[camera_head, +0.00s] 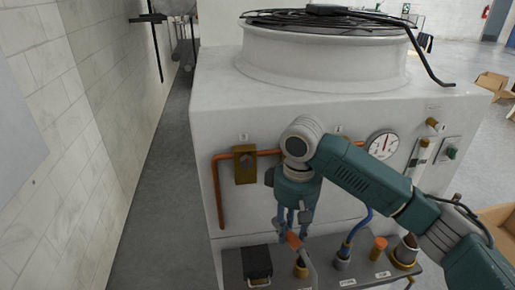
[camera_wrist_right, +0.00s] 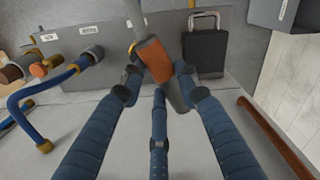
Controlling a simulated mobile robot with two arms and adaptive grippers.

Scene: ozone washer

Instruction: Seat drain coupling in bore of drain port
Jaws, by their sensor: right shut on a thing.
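My right gripper (camera_head: 291,222) points down over the shelf at the front of the machine. It is shut on the drain coupling (camera_head: 293,241), an orange piece with a grey hose end, held tilted. The coupling (camera_wrist_right: 154,62) also shows between the fingers of my right gripper (camera_wrist_right: 155,80) in the right wrist view. A short yellow-brown port (camera_head: 301,268) stands on the shelf just below and right of the coupling in the head view; it seems to be the drain port. Its bore is not clear, and the coupling appears above it. My left gripper is out of view.
A black box with a handle (camera_head: 257,262) stands left of the port. To the right are a blue hose (camera_head: 350,236) in a grey collar, an orange stub (camera_head: 379,249) and a large capped fitting (camera_head: 406,250). A copper pipe (camera_head: 219,195) runs down the machine's front.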

